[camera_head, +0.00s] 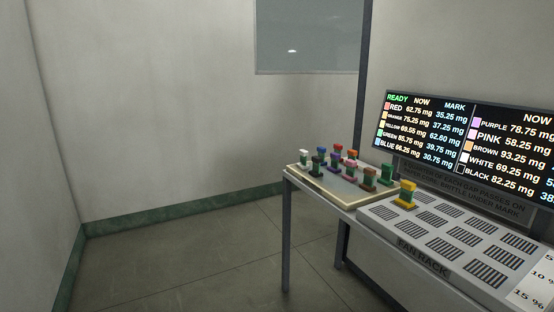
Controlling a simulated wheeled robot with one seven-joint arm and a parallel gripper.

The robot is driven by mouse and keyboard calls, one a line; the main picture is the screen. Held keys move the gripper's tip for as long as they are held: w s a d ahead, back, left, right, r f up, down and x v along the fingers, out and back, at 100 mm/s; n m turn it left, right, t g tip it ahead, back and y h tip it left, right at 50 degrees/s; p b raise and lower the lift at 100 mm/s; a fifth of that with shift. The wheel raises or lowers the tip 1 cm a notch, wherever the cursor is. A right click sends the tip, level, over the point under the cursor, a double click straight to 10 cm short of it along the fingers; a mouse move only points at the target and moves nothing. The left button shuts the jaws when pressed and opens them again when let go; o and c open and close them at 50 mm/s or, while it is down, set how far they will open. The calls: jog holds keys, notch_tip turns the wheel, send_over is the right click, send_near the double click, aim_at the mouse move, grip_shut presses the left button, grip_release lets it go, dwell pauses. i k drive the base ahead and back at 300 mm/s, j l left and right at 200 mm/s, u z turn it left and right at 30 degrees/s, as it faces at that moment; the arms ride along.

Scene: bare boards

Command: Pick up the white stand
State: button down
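The white stand (303,158) is a small piece with a white top and a dark green lower part. It stands at the left corner of a cream tray (345,196) among several similar coloured stands. The tray lies on the left end of a table on the right side of the head view. My gripper is not in view.
A yellow stand (405,194) stands apart on the grey fan rack (450,235), which has several slotted grilles. A screen (470,140) with coloured readings rises behind the rack. Bare floor (190,270) lies left of the table, with walls beyond.

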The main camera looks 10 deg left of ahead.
aim_at(304, 154)
jog(key=u, duration=0.4)
jog(key=i+j, duration=0.25)
jog(key=i, duration=0.2)
jog(key=i+j+z, duration=0.1)
jog(key=i+j, duration=0.15)
jog(key=i, duration=0.25)
